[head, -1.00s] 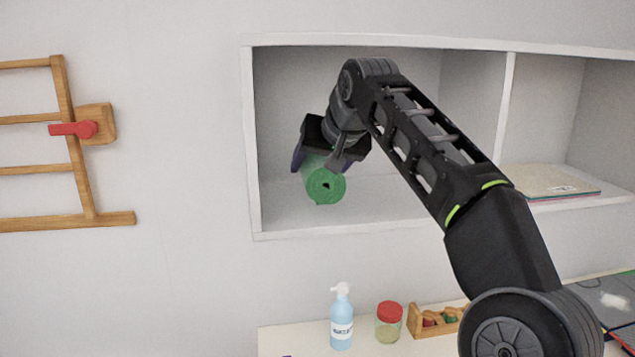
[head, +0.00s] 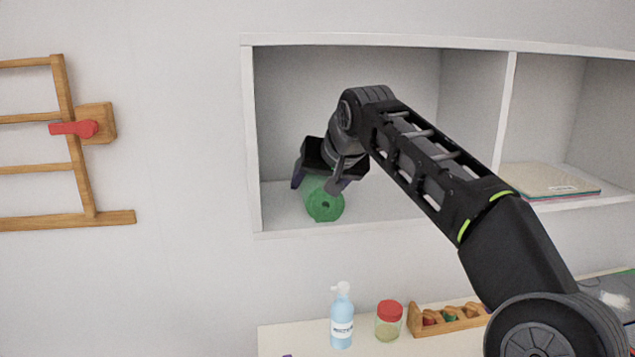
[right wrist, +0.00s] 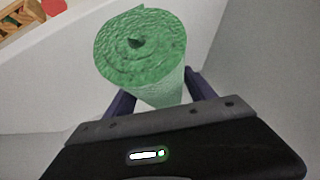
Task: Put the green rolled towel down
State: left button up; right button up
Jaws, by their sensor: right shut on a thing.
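The green rolled towel (head: 325,206) is in the left compartment of the white wall shelf (head: 345,229), its spiral end facing me. My right gripper (head: 322,188) reaches in from the right and is shut on the towel from above. The towel is low, close to the compartment floor; I cannot tell whether it touches. In the right wrist view the green rolled towel (right wrist: 145,58) sits between the dark fingers of my right gripper (right wrist: 160,98). My left gripper is not in view.
A divider (head: 502,110) separates the right compartment, which holds a stack of papers (head: 550,182). Below the shelf, a table (head: 295,340) bears a blue pump bottle (head: 341,318), a red-lidded jar (head: 389,320) and a wooden rack (head: 445,319). A wooden frame (head: 70,145) hangs at left.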

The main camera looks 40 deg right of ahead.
jog(key=shift+f, duration=0.2)
jog(key=o, duration=1.7)
jog(key=shift+o, duration=0.2)
jog(key=shift+r, duration=0.15)
jog(key=shift+r, duration=0.2)
jog(key=shift+s+a+r, duration=0.1)
jog(key=shift+s+r, duration=0.1)
jog(key=shift+s, duration=0.15)
jog(key=b+v, duration=0.1)
jog(key=v, duration=1)
